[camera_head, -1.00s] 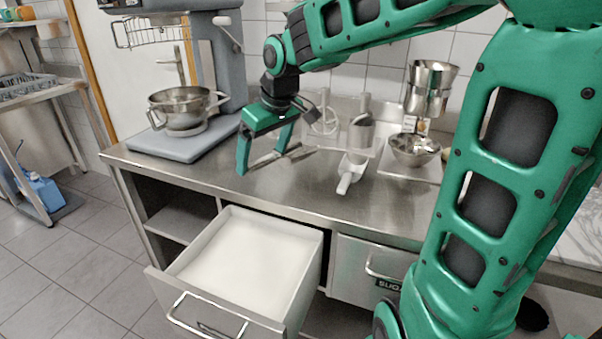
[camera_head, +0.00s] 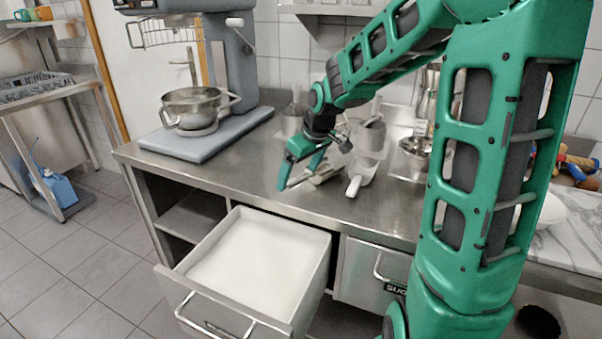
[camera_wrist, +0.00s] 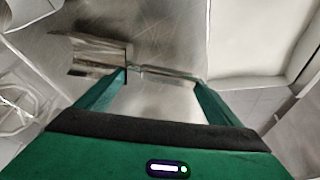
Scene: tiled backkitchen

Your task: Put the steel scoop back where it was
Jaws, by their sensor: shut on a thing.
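My gripper (camera_head: 302,176) is shut on the thin handle of the steel scoop (camera_head: 326,167), above the steel counter (camera_head: 230,180). In the wrist view the scoop's handle (camera_wrist: 165,75) spans between the two fingertips (camera_wrist: 163,78), and its shiny bowl (camera_wrist: 95,57) sticks out to the left. In the head view the scoop is small and partly hidden by the fingers. I cannot tell how high it is above the counter. A white scoop (camera_head: 361,178) lies just to the right of it.
An open drawer with a white filling (camera_head: 262,258) juts out below the counter. A shut drawer (camera_head: 372,272) with a partly visible label is to its right. A mixer with a steel bowl (camera_head: 195,108) stands left. Containers (camera_head: 370,135) and a steel bowl (camera_head: 416,150) stand behind.

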